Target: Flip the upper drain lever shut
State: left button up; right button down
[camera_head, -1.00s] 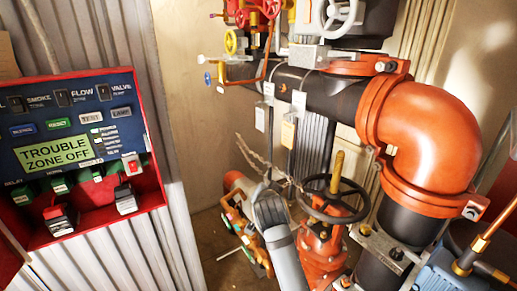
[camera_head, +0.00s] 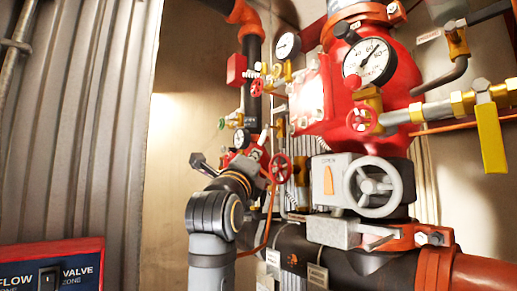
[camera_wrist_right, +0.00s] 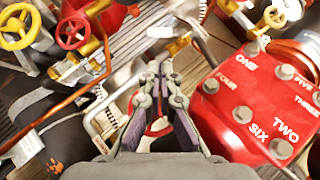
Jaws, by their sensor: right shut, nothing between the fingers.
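A yellow lever (camera_head: 491,138) hangs straight down from a brass valve on a level pipe at the right of the head view, across the pipe's line. I cannot tell for certain whether it is the upper drain lever. My right gripper (camera_head: 263,136) is far to its left, among small valves and gauges, its fingers partly hidden by the wrist. In the right wrist view, my right gripper (camera_wrist_right: 160,72) is shut and empty. Thin pipework lies beyond its tips; contact cannot be told. My left gripper is not in view.
A grey handwheel (camera_head: 373,187) and a big pressure gauge (camera_head: 369,62) stand right of my arm. A red plate (camera_wrist_right: 243,105) with numbered bolts is close right of the fingers. Red (camera_wrist_right: 73,32) and yellow (camera_wrist_right: 18,27) handwheels sit left.

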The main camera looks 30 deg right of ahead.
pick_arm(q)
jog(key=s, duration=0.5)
pick_arm(e)
jog(key=p, duration=0.3)
send_near(263, 138)
jog(key=w+d, duration=0.1)
jog(key=d, duration=0.2)
pick_arm(q)
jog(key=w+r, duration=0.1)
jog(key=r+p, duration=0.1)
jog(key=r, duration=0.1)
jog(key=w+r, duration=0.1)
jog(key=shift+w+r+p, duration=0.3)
jog(key=shift+p, duration=0.1)
pick_arm(e)
jog(key=x, duration=0.4)
jog(key=shift+w+a+r, duration=0.1)
jog(key=shift+w+a, duration=0.1)
